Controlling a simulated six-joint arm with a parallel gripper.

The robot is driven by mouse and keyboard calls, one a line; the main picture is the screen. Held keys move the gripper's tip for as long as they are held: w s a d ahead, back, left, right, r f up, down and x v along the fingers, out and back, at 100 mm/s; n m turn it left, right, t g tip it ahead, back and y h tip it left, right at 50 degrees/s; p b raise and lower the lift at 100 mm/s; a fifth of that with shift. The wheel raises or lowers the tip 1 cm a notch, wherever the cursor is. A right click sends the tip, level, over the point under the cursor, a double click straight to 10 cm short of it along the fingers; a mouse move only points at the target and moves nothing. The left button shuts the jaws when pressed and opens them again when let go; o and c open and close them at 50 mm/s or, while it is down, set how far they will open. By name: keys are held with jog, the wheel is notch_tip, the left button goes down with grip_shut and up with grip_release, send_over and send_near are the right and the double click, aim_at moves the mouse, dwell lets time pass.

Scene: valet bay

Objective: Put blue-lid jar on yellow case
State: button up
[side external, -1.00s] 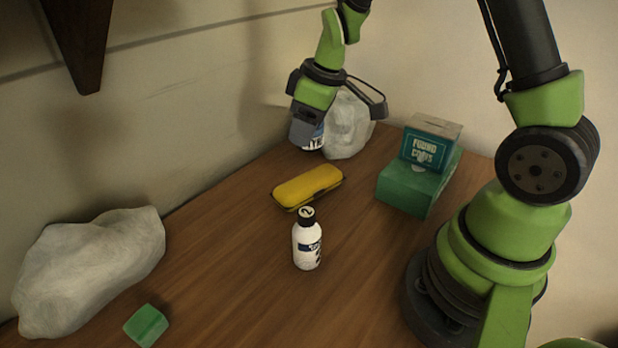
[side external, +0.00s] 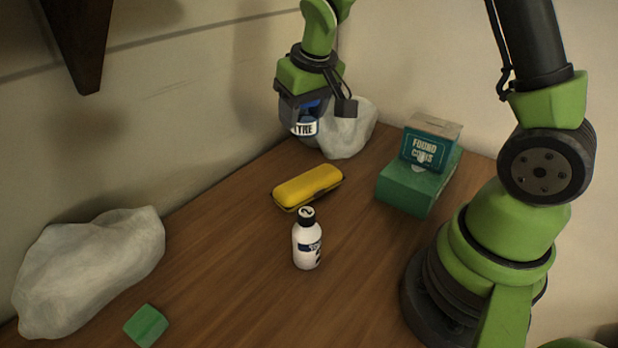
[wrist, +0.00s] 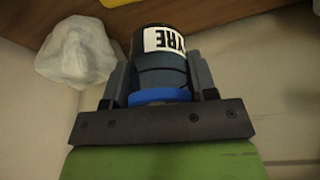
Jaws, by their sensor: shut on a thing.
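My gripper (side external: 302,112) is shut on the blue-lid jar (side external: 304,129), a dark jar with a white label reading "TYRE". The jar is held in the air near the back wall, behind the yellow case in the side view. In the wrist view the jar (wrist: 163,62) sits between the two fingers (wrist: 160,80), with its blue lid toward the palm. The yellow case (side external: 308,186) lies closed on the wooden table, apart from the jar. A yellow edge of it (wrist: 185,12) shows at the top of the wrist view.
A white bottle with a black cap (side external: 307,243) stands in front of the case. A green box (side external: 408,191) carries a "FOUND COINS" box (side external: 428,150) at right. Crumpled pale bags lie behind (side external: 346,130) and at left (side external: 88,270). A green block (side external: 146,325) lies at front left.

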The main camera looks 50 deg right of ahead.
notch_tip(320, 180, down, 3)
jog(key=w+d+m, duration=0.1)
jog(key=d, duration=0.2)
send_over(304, 174)
jog(key=s, duration=0.1)
jog(key=shift+m+h, duration=0.3)
notch_tip(304, 174, down, 4)
jog(key=shift+s+a+f, duration=0.15)
jog(key=shift+f, duration=2.5)
jog(key=shift+f, duration=0.1)
jog(key=o, duration=0.9)
